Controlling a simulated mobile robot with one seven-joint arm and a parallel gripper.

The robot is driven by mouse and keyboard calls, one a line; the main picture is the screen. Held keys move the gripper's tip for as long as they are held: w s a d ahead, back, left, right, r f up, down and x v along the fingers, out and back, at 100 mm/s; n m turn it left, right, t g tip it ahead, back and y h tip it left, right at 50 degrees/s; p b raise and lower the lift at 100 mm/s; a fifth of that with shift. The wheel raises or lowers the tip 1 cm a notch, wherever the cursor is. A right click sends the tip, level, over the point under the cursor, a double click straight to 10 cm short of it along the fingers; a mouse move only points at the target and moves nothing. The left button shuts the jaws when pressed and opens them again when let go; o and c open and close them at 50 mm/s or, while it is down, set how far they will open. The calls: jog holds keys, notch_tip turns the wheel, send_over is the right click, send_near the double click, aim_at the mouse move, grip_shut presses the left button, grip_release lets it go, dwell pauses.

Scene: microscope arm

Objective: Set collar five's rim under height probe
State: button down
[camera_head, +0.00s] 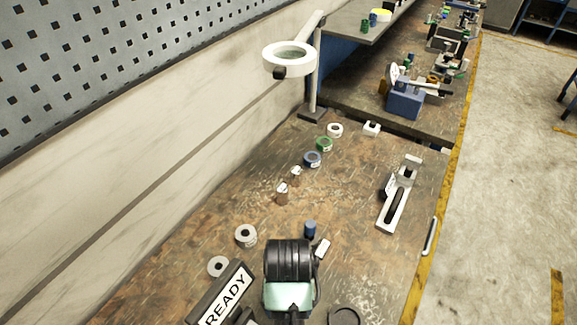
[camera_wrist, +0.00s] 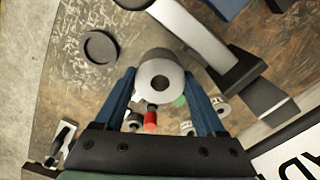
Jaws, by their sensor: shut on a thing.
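A grey collar (camera_wrist: 160,82) with a round hole sits between the blue fingertips of my gripper (camera_wrist: 160,76) in the wrist view. The gripper is shut on it, and its hole faces the camera. No number can be read on it, so I cannot confirm it is collar five. A grey bar with a dark end (camera_wrist: 205,42) lies close beside the collar at upper right. I cannot tell whether this is the height probe. In the head view my arm hides the gripper and the held collar.
Two loose collars, one (camera_head: 245,236) and another (camera_head: 218,266), lie left of my arm. A READY sign (camera_head: 225,300) stands at lower left. A black dish (camera_wrist: 100,47) lies nearby. A ring lamp (camera_head: 290,57) stands at the back.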

jog(key=shift+r+p, duration=6.2)
jog(key=shift+r, duration=0.75)
notch_tip(320, 180, down, 15)
jog(key=b, duration=1.2)
jog(key=shift+r, duration=0.2)
